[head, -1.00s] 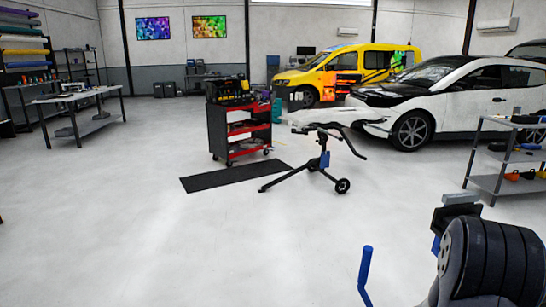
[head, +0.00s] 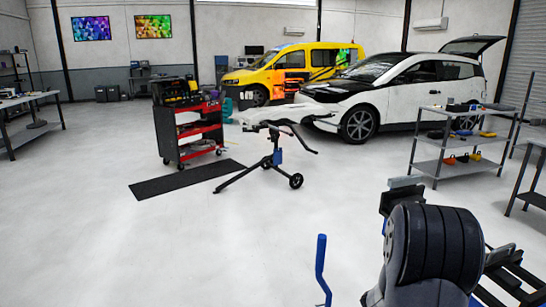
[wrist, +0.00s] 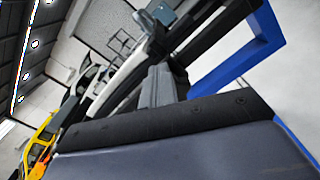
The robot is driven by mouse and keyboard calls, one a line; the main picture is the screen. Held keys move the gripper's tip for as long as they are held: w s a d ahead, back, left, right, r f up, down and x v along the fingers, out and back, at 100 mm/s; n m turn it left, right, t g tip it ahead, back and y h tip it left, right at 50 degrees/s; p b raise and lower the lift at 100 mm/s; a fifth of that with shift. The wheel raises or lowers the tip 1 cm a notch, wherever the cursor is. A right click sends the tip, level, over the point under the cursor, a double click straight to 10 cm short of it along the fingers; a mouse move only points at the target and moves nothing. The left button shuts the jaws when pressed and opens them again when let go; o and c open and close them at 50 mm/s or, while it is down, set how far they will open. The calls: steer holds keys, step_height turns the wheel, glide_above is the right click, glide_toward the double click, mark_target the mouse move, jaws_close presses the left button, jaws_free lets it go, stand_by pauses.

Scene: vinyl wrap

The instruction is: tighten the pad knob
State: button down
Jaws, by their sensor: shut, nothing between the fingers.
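My gripper (head: 403,183) is at the lower right of the head view, partly hidden behind my dark arm. It is shut and empty. In the wrist view its grey fingers (wrist: 158,88) show at the middle. The pad knob cannot be made out in either view. A wheeled stand (head: 277,158) with black legs and a blue part stands on the floor near the middle of the head view. It carries a white panel (head: 285,113). My gripper appears well apart from the stand.
A red and black tool cart (head: 188,130) and a black mat (head: 185,180) are left of the stand. A shelf rack (head: 450,150) is at the right. A white car (head: 430,95) and a yellow van (head: 285,70) stand behind. The floor at front left is clear.

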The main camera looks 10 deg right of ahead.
steer(key=shift+s+f+b, duration=0.7)
steer(key=shift+s+b, duration=0.2)
steer(key=shift+b, duration=1.15)
steer(key=shift+s, duration=0.1)
steer(key=shift+s+a+r+b, duration=0.1)
steer(key=shift+s+a+b, duration=0.05)
steer(key=shift+a, duration=0.8)
steer(key=shift+s+a+r+b, duration=0.1)
steer(key=shift+s+a, duration=0.05)
steer(key=shift+a, duration=0.85)
steer(key=shift+s+a+r+b, duration=0.1)
steer(key=shift+s+a+b, duration=0.05)
steer(key=shift+a, duration=0.8)
